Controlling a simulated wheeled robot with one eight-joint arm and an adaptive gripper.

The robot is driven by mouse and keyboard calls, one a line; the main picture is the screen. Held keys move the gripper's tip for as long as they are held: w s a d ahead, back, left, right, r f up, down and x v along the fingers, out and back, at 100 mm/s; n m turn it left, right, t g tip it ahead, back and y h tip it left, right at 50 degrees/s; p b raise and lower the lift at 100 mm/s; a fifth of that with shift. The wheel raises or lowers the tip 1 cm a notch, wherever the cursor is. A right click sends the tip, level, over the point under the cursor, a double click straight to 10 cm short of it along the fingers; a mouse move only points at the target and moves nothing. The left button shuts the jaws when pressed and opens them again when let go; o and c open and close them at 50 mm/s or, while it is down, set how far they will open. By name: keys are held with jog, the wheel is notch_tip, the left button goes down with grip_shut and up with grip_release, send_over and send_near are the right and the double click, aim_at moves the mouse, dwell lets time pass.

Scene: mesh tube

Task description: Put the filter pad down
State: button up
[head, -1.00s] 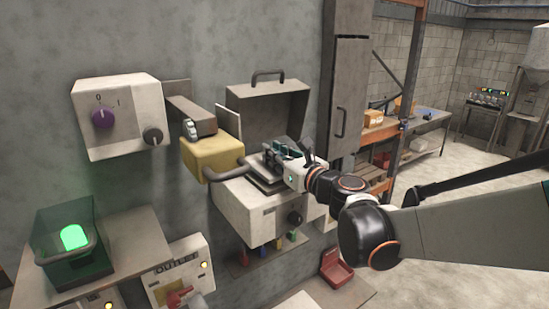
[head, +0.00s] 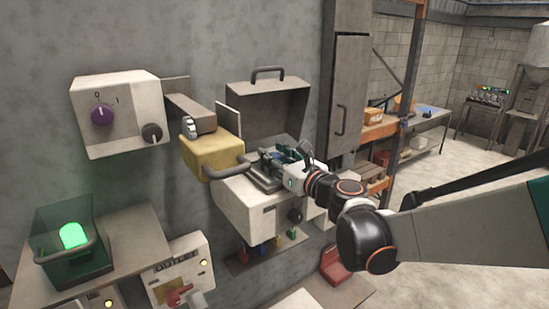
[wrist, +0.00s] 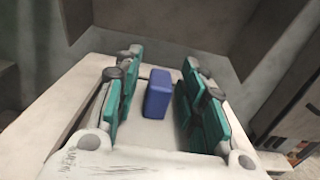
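In the wrist view, a small blue block (wrist: 157,94), which may be the filter pad, stands upright between the teal finger pads of my gripper (wrist: 164,60). A gap shows on each side of it, and the fingers look open around it. A pale flat surface lies beneath it. In the head view, my gripper (head: 272,162) is over the top of the white wall-mounted box (head: 252,211), whose grey lid (head: 268,108) stands open. The block is hard to tell from the fingers there.
A yellow block with a dark handle (head: 212,156) juts out just left of my gripper. A white control box (head: 120,115) is further left. A green-lit bin (head: 72,245) stands on a shelf at lower left. A tall grey cabinet (head: 346,90) rises at the right.

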jog(key=b+v, duration=0.2)
jog(key=v, duration=1)
jog(key=s+d+f+n+g+h, duration=0.1)
jog(key=s+f+n+g+h, duration=0.2)
jog(key=s+n, duration=0.45)
jog(key=s+d+f+n+g+h, duration=0.15)
jog(key=s+f+n, duration=0.35)
jog(key=n, duration=0.5)
jog(key=s+d+f+n+g+h, duration=0.3)
jog(key=s+d+f+n+h, duration=0.2)
jog(key=d+n, duration=0.5)
jog(key=s+f+n, duration=0.1)
jog(key=s+f, duration=0.1)
jog(key=s, duration=0.1)
jog(key=shift+s+d+n, duration=0.15)
jog(key=shift+s+n, duration=0.15)
jog(key=shift+n, duration=0.05)
jog(key=shift+h, duration=0.25)
